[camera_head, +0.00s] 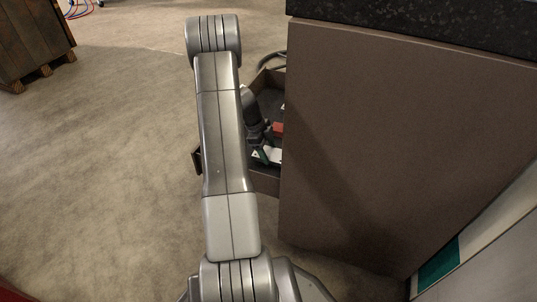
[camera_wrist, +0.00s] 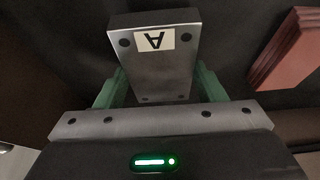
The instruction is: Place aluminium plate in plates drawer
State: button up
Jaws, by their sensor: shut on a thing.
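The aluminium plate (camera_wrist: 155,70) is a grey metal block with dark holes and a white label with an upside-down "A". My gripper (camera_wrist: 157,88) has green fingers, shut on the plate's two sides. In the head view my gripper (camera_head: 262,155) is low, inside or just over the open plates drawer (camera_head: 267,181), which has brown walls and a dark floor. My arm hides much of the drawer. I cannot tell whether the plate touches the drawer floor.
A reddish ribbed block (camera_wrist: 290,50) lies right of the plate; a red thing (camera_head: 278,128) also shows in the drawer in the head view. The brown cabinet (camera_head: 400,130) with a dark top stands right. A wooden crate (camera_head: 35,40) is far left. The floor between is clear.

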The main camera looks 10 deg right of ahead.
jog(key=shift+f, duration=0.45)
jog(key=shift+f, duration=0.15)
jog(key=o, duration=1.4)
jog(key=shift+c, duration=0.2)
jog(key=p+v, duration=0.4)
jog(key=v, duration=0.8)
